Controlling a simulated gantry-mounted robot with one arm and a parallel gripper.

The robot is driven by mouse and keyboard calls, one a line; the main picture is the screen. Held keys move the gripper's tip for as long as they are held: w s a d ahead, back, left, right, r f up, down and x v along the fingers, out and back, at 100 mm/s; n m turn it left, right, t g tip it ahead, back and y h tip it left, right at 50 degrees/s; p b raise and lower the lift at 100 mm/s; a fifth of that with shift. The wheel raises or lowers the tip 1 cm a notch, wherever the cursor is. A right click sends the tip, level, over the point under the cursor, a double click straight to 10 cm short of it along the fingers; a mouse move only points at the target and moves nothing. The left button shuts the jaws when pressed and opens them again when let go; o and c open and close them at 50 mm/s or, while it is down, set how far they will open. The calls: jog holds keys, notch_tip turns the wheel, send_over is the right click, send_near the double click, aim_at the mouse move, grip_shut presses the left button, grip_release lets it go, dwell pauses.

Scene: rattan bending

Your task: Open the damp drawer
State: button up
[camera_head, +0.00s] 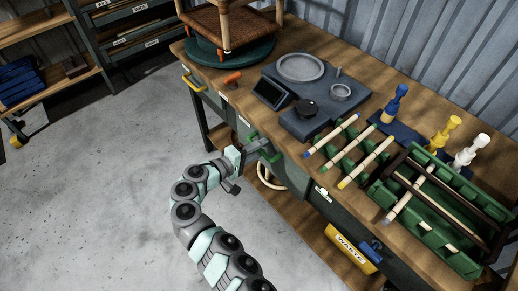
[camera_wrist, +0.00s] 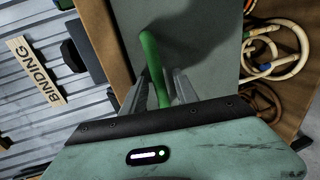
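A drawer with a green bar handle (camera_head: 271,155) is in the workbench front in the head view; its front looks flush with the bench. No label that I can read marks it as the damp drawer. My gripper (camera_head: 251,150) is at this handle. In the wrist view, the green handle (camera_wrist: 152,62) runs between the two fingers of my gripper (camera_wrist: 162,80). The fingers look apart, with a narrow gap beside the handle. Contact with the handle is not clear.
Coiled rattan (camera_wrist: 285,50) lies on the lower shelf. The floor in front is clear.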

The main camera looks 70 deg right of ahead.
grip_shut()
dwell(1.3)
